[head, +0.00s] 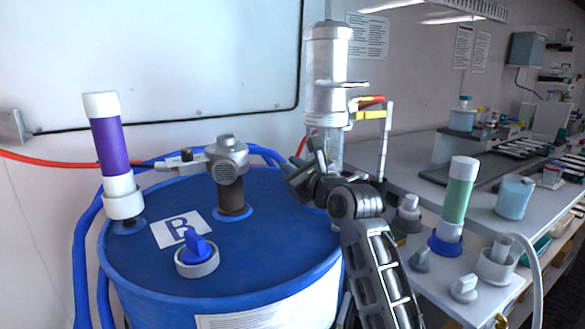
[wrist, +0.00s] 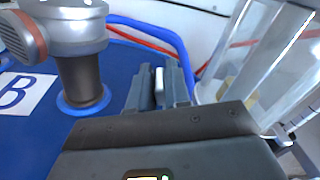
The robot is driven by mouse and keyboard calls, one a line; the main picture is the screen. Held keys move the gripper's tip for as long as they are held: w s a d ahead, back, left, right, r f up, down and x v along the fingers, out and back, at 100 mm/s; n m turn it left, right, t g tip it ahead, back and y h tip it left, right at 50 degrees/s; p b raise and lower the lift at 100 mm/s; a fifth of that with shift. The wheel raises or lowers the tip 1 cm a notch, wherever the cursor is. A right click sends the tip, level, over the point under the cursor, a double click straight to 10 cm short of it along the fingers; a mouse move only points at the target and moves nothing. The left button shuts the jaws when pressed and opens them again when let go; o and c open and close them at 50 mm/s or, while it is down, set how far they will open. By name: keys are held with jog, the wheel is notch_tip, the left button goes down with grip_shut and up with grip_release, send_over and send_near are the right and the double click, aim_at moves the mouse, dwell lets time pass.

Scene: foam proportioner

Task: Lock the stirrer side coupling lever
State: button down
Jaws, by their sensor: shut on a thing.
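My gripper (head: 303,172) is over the right rear part of the blue drum's top, beside a clear cylinder. In the wrist view its two grey fingers (wrist: 160,88) are shut on a small pale piece (wrist: 159,80). Most of that piece is hidden, and I cannot tell whether it is the coupling lever. A grey coupling head (head: 227,160) on a dark post stands on the drum, left of my gripper and apart from it. It also shows in the wrist view (wrist: 70,28). A small grey arm (head: 182,160) sticks out to its left.
The blue drum (head: 270,262) carries a purple tube (head: 110,150) and a blue knob (head: 198,248). The clear cylinder unit (head: 328,80) with red (head: 370,100) and yellow (head: 369,115) handles stands close behind my gripper. A bench with a green tube (head: 458,195) is at right.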

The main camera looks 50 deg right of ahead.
dwell(0.3)
jog(key=shift+d+r+p, duration=0.15)
jog(key=shift+r+p, duration=0.15)
jog(key=shift+p, duration=0.45)
jog(key=shift+s+d+m+p, duration=0.1)
jog(key=shift+d+m+p, duration=0.2)
jog(key=shift+m+p, duration=0.35)
jog(key=shift+f, duration=0.1)
jog(key=c, duration=1.2)
grip_release()
jog(key=shift+o, duration=0.2)
